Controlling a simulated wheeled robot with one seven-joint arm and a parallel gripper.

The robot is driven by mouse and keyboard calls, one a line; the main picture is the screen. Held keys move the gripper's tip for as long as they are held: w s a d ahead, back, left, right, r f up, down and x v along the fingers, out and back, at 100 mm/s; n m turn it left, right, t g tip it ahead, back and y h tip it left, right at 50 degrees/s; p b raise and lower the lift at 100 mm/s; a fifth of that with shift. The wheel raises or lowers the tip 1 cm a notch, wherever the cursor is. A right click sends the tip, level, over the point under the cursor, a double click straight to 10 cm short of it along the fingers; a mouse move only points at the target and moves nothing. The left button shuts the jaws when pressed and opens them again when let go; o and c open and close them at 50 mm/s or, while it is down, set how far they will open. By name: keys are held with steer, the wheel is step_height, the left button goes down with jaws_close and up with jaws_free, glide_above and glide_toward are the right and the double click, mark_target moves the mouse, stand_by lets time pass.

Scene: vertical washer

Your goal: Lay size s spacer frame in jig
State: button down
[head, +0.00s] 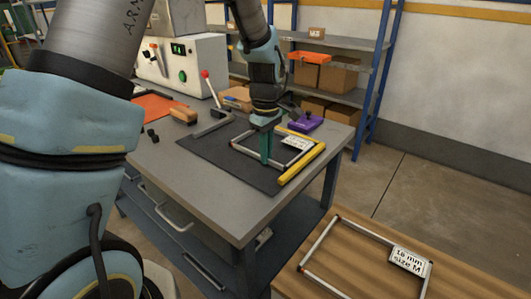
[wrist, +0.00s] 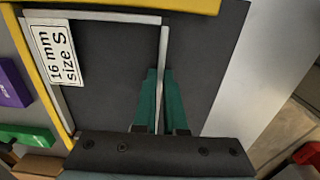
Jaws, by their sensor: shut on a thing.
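The size S spacer frame (head: 238,148) is a thin silver rectangle with a white "16 mm size S" label (wrist: 60,54). My gripper (head: 265,148) points down, its green fingers (wrist: 160,100) shut on one side bar of the frame. The jig is a yellow L of two bars (head: 303,164) on a dark mat. In the wrist view the frame's top bar runs beside one yellow bar (wrist: 130,4), and its labelled side is close along the other (wrist: 38,65). The frame looks flat, at or just above the mat; I cannot tell whether it touches. My gripper hides part of the near end.
A size M frame (head: 330,221) lies on a wooden table at the lower right. A purple object (head: 307,122) sits beyond the jig. A red-knobbed lever tool (head: 210,90) and a brush (head: 184,115) stand left of the mat. The bench front (head: 190,165) is clear.

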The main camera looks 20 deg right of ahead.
steer(key=c, duration=0.9)
jaws_free()
steer(key=shift+r+p, duration=3.35)
steer(key=shift+r, duration=0.7)
steer(key=s+a+r+m, duration=0.1)
steer(key=a+m, duration=0.1)
steer(key=a, duration=0.8)
steer(key=s+a+r+m+t, duration=0.1)
steer(key=a+m, duration=0.1)
steer(key=a, duration=0.8)
steer(key=s+a+r+m, duration=0.2)
steer(key=a+m, duration=0.1)
steer(key=a, duration=0.7)
steer(key=shift+a+t, duration=0.3)
steer(key=shift+a, duration=0.1)
